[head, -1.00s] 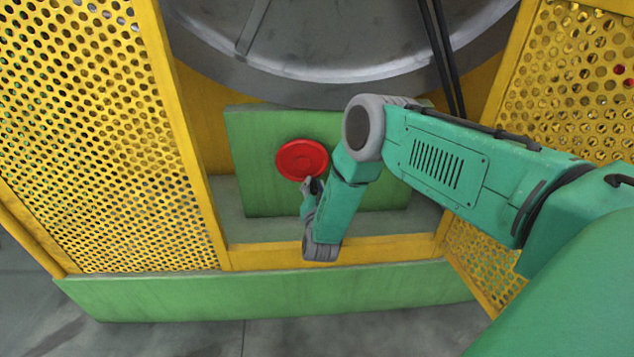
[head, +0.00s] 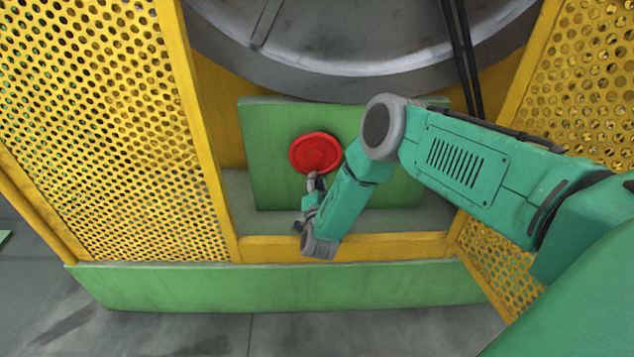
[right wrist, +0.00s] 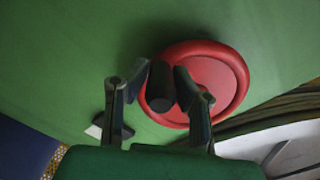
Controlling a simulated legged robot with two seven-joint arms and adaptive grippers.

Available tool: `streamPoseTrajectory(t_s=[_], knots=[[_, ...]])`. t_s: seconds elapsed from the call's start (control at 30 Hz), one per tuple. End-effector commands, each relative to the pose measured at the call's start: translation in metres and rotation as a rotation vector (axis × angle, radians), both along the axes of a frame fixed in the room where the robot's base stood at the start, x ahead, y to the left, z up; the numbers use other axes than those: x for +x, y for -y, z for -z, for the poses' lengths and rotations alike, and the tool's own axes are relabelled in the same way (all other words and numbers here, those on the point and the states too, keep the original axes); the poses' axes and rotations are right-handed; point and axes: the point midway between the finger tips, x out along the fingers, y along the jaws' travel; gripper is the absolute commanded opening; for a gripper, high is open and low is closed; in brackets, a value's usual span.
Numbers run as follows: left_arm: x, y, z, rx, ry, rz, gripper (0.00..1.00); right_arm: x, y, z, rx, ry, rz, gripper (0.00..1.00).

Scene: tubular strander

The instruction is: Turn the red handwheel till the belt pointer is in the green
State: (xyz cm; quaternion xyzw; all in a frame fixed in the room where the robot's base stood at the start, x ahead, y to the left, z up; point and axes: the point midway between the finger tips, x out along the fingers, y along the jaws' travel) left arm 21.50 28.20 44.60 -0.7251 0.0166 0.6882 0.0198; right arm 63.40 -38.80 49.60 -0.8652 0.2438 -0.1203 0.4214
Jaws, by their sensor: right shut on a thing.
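The red handwheel (head: 315,150) is mounted on a green panel (head: 270,180) below the big grey drum. It also shows in the right wrist view (right wrist: 228,72), with a dark crank handle (right wrist: 160,90) standing out near its rim. My right gripper (head: 315,183) is at the wheel's lower edge. In the right wrist view the fingers of my right gripper (right wrist: 163,76) are closed on the handle, one on each side. I see no belt pointer and no green zone of a scale in these frames. My left gripper is not in view.
Yellow perforated guards stand left (head: 100,130) and right (head: 590,80) of the opening. The grey drum (head: 350,50) is above, with dark cables (head: 462,60) hanging at its right. A yellow sill (head: 390,246) and green base plate (head: 270,288) run below.

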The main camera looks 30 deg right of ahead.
Motion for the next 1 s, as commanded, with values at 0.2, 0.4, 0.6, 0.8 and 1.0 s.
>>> streamPoseTrajectory(t_s=[0.2, 0.4, 0.6, 0.8, 1.0], knots=[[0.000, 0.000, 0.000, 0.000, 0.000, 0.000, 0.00, 0.000, 0.001, 0.002, 0.001, -0.006, -0.001, 0.00], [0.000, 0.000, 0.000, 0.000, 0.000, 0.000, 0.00, 0.000, 0.001, 0.001, 0.000, -0.005, -0.001, 0.40], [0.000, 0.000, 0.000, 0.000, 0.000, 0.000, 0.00, -0.001, 0.000, 0.000, 0.000, -0.002, 0.000, 0.40], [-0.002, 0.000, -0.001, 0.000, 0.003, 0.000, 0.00, -0.014, -0.009, 0.001, 0.002, -0.003, -0.002, 0.40], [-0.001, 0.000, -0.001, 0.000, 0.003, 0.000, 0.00, -0.050, -0.031, 0.002, 0.003, -0.006, -0.004, 0.40]])
